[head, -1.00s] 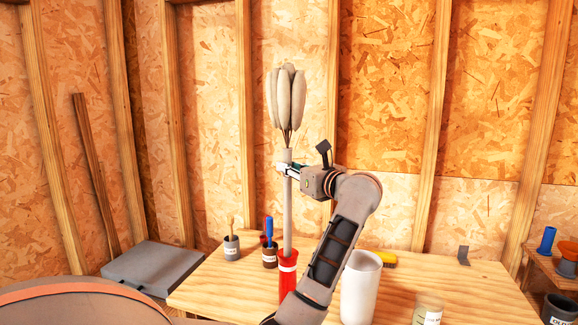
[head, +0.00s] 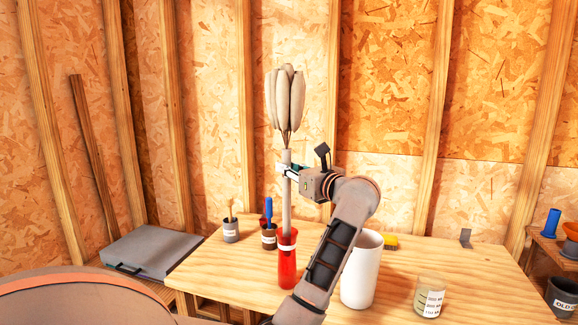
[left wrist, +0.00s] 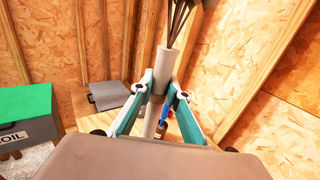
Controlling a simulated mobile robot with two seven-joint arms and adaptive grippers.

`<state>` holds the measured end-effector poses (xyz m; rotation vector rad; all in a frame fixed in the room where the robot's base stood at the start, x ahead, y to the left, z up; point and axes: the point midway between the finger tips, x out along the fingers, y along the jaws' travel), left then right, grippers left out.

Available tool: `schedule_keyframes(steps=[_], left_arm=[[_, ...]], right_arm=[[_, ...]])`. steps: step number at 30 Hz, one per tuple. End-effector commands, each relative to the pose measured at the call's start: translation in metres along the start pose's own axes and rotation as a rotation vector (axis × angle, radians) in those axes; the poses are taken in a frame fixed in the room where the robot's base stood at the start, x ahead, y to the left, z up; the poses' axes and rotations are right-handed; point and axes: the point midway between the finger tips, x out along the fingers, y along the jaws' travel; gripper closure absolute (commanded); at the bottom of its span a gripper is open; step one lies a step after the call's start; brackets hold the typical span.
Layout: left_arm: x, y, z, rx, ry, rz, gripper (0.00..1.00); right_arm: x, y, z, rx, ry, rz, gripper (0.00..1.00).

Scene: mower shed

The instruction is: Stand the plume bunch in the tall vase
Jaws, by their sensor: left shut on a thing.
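The plume bunch (head: 286,98) has pale, fat plumes on dark stalks above a long grey stem. It is held upright. My left gripper (head: 287,170) is shut around the upper stem, just below the plumes; the left wrist view shows both fingers (left wrist: 157,98) against the stem. The tall vase, which I take to be the slim red vessel with a white band (head: 287,268), stands on the table directly below. The stem runs down to its mouth, and its lower end is hidden there, apparently inside. My right gripper is not in view.
A white cylinder (head: 361,272) stands close to the right of the red vessel, partly behind my forearm. Two brush pots (head: 231,232) (head: 269,240) stand behind left. The table's right part is mostly clear.

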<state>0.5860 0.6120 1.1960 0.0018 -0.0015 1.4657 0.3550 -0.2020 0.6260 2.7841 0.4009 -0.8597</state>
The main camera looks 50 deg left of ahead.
Motion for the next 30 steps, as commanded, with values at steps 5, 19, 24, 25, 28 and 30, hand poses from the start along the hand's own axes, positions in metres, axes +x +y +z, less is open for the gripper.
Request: schedule_keyframes(steps=[5,19,24,25,28,30], left_arm=[[0.000,0.000,-0.016,0.002,0.000,0.000,1.00],[0.000,0.000,-0.050,0.002,0.000,0.000,1.00],[0.000,-0.001,-0.062,0.003,0.000,0.000,1.00],[0.000,-0.001,-0.065,0.003,0.000,0.000,1.00],[0.000,-0.001,-0.072,0.004,0.000,0.000,1.00],[0.000,-0.001,-0.077,0.004,0.000,0.000,1.00]], right_arm=[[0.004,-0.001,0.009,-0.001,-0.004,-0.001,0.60],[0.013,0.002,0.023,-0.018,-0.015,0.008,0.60],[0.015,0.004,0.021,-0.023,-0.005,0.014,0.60],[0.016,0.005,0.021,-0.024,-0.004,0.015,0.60],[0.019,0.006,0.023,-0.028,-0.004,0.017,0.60],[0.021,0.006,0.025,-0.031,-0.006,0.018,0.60]])
